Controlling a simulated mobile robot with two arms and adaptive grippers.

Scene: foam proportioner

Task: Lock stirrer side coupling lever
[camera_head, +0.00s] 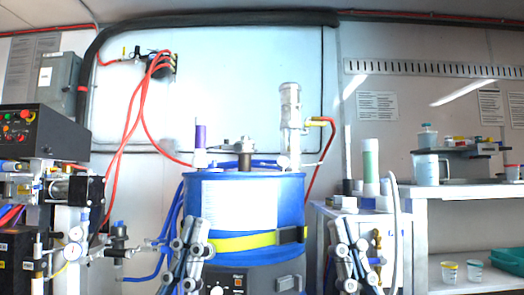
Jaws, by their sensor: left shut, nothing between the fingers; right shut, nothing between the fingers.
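A blue drum (292,197) with a white label and a yellow-green band stands in the middle. On its lid, at the right, is an upright silver stirrer-like unit (290,108). A yellowish hose coupling (317,122) sits at its side, with a red hose running down from it. The coupling lever is too small to make out. My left gripper (193,226) is shut and empty, low in front of the drum's left side. My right gripper (343,226) is shut and empty, low to the right of the drum. Both are apart from the coupling.
A control box (42,135) with machinery and pipe fittings stands at the left. Red hoses hang from a wall manifold (160,64). A white and green cylinder (370,166) stands on a small cabinet at the right. A shelf (460,190) with jugs is further right. Space above my grippers looks free.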

